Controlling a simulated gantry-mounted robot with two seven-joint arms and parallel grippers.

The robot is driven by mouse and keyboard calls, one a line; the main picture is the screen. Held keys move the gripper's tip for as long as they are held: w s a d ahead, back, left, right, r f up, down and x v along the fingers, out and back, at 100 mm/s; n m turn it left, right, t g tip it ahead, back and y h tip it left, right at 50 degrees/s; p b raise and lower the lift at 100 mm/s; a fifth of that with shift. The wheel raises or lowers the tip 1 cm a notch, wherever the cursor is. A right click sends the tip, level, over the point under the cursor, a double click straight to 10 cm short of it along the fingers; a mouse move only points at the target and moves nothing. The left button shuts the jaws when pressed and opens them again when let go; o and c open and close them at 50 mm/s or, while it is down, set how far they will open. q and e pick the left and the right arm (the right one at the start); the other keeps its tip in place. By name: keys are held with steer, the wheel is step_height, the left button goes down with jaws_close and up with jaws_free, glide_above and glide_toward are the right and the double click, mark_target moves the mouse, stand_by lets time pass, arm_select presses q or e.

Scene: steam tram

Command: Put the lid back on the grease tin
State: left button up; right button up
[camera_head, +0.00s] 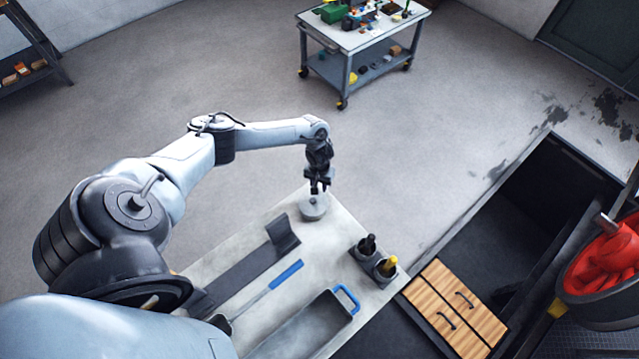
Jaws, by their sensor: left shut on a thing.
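The grease tin (313,211) is a small grey round tin, upright near the far corner of the pale bench (325,251). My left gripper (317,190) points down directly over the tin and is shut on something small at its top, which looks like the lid. The fingers hide most of this, and I cannot tell whether the lid rests on the tin's rim or is just above it. My right gripper is not in view.
On the bench lie a long dark scoop-like piece (245,271), a blue-handled tool (286,274) and a grey tray with a blue handle (312,325). Two bottles in holders (385,268) stand at the right edge. A dark pit (535,205) lies beyond, with wooden boards (455,308).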

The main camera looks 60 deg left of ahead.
arm_select(q)
steer(key=shift+p, duration=0.35)
stand_by(0.3)
stand_by(0.4)
steer(key=o, duration=1.1)
steer(key=shift+o, duration=0.3)
steer(key=o, duration=0.4)
steer(key=shift+o, duration=0.2)
steer(key=shift+r, duration=0.15)
